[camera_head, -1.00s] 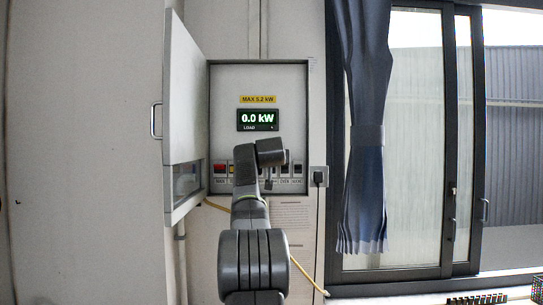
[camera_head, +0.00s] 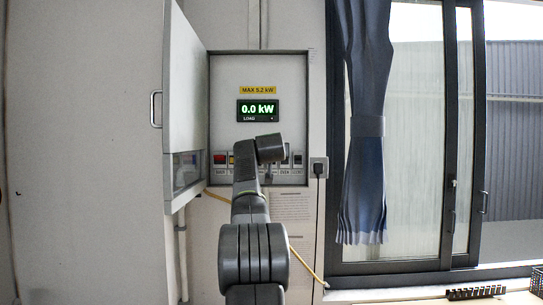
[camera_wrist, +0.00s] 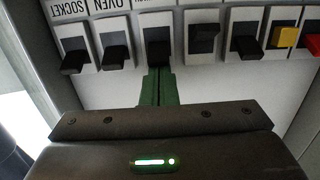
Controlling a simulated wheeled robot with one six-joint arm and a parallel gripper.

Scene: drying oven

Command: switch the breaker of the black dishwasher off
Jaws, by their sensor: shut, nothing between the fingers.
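The open breaker panel (camera_head: 225,80) on the wall holds a row of switches. The red one (camera_head: 219,159), labelled MAIN, is at the left end, and the oven switch is near the right end. The dishwasher's breaker cannot be told by a readable label. My gripper (camera_wrist: 158,75) is shut and empty. In the wrist view, where the row appears upside down, its green fingertips are just below a black switch (camera_wrist: 157,53), next to the oven switch (camera_wrist: 116,55). Whether they touch it is unclear. My arm hides the middle of the row in the head view.
The load display (camera_head: 258,110) reads 0.0 kW, under a yellow label (camera_head: 258,90) reading MAX 5.2 kW. The panel door (camera_head: 184,95) stands open at the left. A plug in a socket (camera_head: 318,167) and a blue curtain (camera_head: 366,125) are at the right.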

